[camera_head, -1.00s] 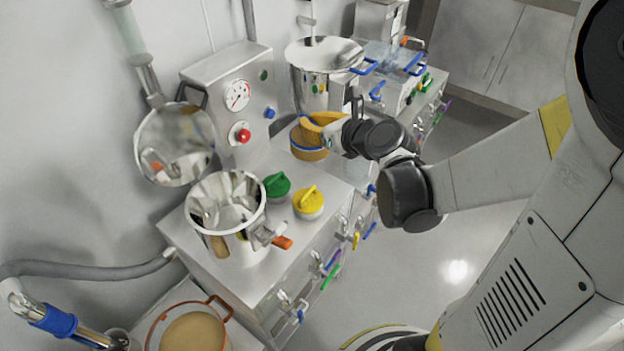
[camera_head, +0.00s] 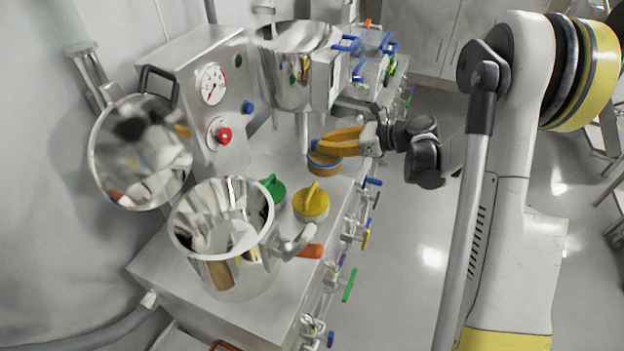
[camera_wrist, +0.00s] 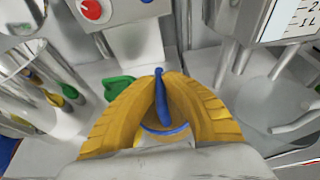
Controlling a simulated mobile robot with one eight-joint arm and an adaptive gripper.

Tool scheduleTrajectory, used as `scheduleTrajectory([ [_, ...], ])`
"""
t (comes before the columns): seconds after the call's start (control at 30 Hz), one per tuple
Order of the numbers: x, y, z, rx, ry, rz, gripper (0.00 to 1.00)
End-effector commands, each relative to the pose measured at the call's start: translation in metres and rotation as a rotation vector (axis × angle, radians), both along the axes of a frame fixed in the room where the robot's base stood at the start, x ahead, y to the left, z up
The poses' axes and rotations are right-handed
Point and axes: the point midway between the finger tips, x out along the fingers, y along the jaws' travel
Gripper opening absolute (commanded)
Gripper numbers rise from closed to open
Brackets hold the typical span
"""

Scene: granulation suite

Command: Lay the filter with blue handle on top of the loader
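The filter (camera_head: 325,166) is a small tan disc with a blue rim, at the back of the steel bench top in the head view. Its upright blue handle (camera_wrist: 160,98) shows in the wrist view between the two orange fingers of my gripper (camera_head: 320,144). The fingertips come together on the handle, so my gripper looks shut on it. The fingers hide much of the disc, and I cannot tell whether it touches the bench. Which vessel is the loader is not marked: an open steel pot (camera_head: 222,245) stands at the front, and a larger steel vessel (camera_head: 292,65) stands behind.
A green knob (camera_head: 272,187) and a yellow knob (camera_head: 311,203) stand between the front pot and the filter. A panel with a gauge (camera_head: 213,84) and red button (camera_head: 224,136) is at the back left. Coloured valves line the bench's right side; open floor lies beyond.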

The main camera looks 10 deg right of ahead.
Motion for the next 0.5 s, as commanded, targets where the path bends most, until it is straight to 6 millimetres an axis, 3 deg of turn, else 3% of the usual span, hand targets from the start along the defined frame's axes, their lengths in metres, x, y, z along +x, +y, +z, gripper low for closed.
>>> scheduleTrajectory([
  [0.1,0.0,0.0,-0.029,0.0,0.0,-0.001,0.0],
  [0.5,0.0,0.0,-0.079,0.0,0.001,-0.004,0.0],
])
